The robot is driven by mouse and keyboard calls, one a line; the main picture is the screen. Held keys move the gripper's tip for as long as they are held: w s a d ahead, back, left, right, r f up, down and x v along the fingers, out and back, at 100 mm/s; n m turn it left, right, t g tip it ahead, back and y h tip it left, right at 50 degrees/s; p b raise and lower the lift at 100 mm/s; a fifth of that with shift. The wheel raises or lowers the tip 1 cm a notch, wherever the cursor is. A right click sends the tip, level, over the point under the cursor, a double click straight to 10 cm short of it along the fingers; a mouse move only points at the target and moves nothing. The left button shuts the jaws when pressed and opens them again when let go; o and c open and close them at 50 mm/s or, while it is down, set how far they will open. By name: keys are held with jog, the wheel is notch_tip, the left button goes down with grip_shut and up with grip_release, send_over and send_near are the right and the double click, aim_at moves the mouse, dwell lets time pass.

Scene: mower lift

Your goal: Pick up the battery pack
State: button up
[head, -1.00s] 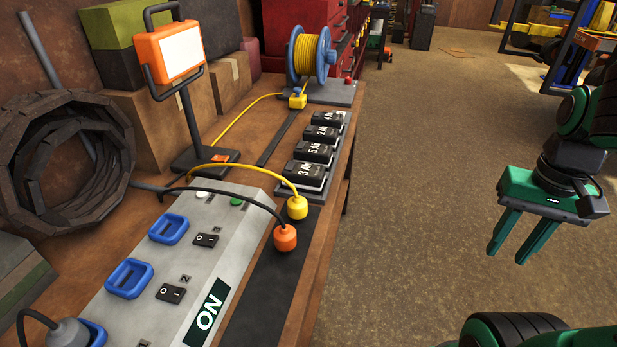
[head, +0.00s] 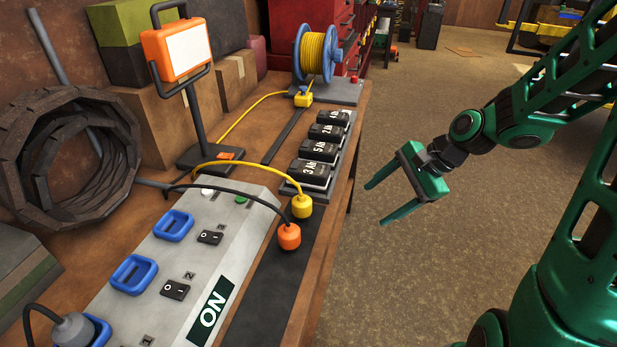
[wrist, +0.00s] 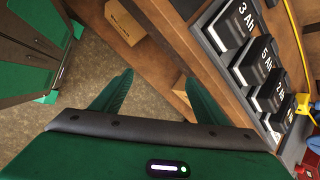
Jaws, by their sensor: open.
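Several black battery packs with white labels sit in a row on a grey rack (head: 297,189) at the bench's right edge. The nearest is the 3 Ah pack (head: 311,173). Behind it is the 5 Ah pack (head: 320,150), then a 2 Ah pack (head: 327,132) and a 4 Ah pack (head: 334,117). My gripper (head: 374,204) is open and empty, out over the floor to the right of the rack, its fingers pointing left toward the bench. In the wrist view, the 3 Ah pack (wrist: 232,24) and the others lie beyond my right finger, apart from it.
A grey power strip (head: 139,312) with blue sockets fills the near bench. Yellow (head: 302,206) and orange (head: 289,236) plugs on cables lie just before the rack. A work lamp (head: 175,50) and a cable reel (head: 317,54) stand behind.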

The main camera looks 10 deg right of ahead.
aim_at(316, 169)
jog(key=w+a+m+y, duration=0.2)
jog(key=a, duration=0.1)
jog(key=w+a+m+t+y, duration=0.1)
jog(key=w+a, duration=0.1)
jog(key=shift+a+r, duration=0.25)
jog(key=shift+r, duration=0.05)
jog(key=w+a+r+m+y, duration=0.1)
jog(key=w+a+r+m+t+y, duration=0.1)
jog(key=a+m, duration=0.1)
jog(key=w+a+r+m+y, duration=0.1)
jog(key=a+r, duration=0.1)
jog(key=shift+w+a+r+m, duration=0.1)
jog(key=shift+w+m, duration=0.3)
jog(key=shift+y, duration=0.3)
jog(key=x, duration=0.4)
jog(key=shift+w+a, duration=0.1)
jog(key=shift+a, duration=0.25)
jog(key=shift+w+r+x, duration=0.1)
jog(key=shift+x, duration=1.4)
jog(key=shift+w+r+x, duration=0.1)
jog(key=shift+r+x, duration=0.05)
jog(key=shift+x, duration=1.35)
jog(key=c, duration=1.3)
jog(key=shift+c, duration=1.1)
jog(key=shift+r, duration=0.2)
